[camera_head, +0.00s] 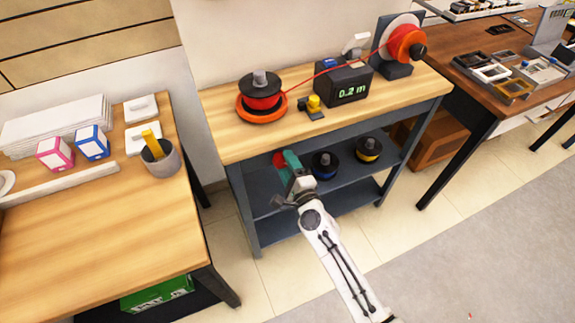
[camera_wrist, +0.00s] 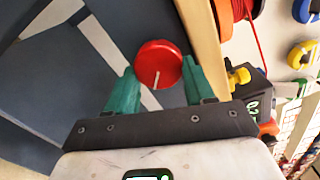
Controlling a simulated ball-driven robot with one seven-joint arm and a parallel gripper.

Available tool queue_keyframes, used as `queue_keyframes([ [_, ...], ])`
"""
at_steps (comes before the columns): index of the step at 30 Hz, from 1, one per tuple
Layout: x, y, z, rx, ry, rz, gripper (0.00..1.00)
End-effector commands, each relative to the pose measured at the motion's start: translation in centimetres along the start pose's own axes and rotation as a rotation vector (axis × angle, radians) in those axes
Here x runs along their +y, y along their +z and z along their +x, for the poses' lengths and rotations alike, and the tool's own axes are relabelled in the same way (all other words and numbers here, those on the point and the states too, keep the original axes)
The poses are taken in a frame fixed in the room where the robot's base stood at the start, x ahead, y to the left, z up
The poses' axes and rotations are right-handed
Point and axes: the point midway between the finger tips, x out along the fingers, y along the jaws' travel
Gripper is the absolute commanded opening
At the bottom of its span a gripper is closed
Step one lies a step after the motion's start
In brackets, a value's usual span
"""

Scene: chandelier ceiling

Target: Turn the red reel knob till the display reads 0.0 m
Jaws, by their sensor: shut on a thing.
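The red reel knob (camera_wrist: 158,60), round with a pale line on its face, sits between the green fingertips of my gripper (camera_wrist: 160,80) in the wrist view. The line runs to the knob's lower edge there. In the head view, my gripper (camera_head: 288,168) is at the bench's front edge, and the knob (camera_head: 278,159) is partly hidden by it. The fingers are shut on the knob. The black display box (camera_head: 347,84) on the bench reads 0.2 m in green digits. In the wrist view, the display is only partly visible.
A red strand runs from the spool on the orange turntable (camera_head: 262,115) past the display to the large orange reel (camera_head: 404,42). A yellow-topped device (camera_head: 313,104) stands between. Blue and yellow spools lie on the shelf below. The floor in front is clear.

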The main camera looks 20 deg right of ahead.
Motion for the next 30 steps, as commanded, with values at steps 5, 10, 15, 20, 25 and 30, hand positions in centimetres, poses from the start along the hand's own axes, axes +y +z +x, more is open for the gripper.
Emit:
queue_keyframes([
  [5,0.19,-0.02,-0.08,0.0,0.003,0.013,0.23],
  [10,0.19,-0.02,-0.08,0.0,0.003,0.013,0.23],
  [15,0.2,-0.03,-0.09,0.0,0.004,0.012,0.57],
  [20,0.14,-0.02,-0.06,0.0,0.002,0.011,0.72],
  [25,0.08,-0.01,-0.03,0.0,0.001,0.011,0.79],
  [30,0.08,-0.02,-0.18,0.0,0.001,0.011,0.79],
])
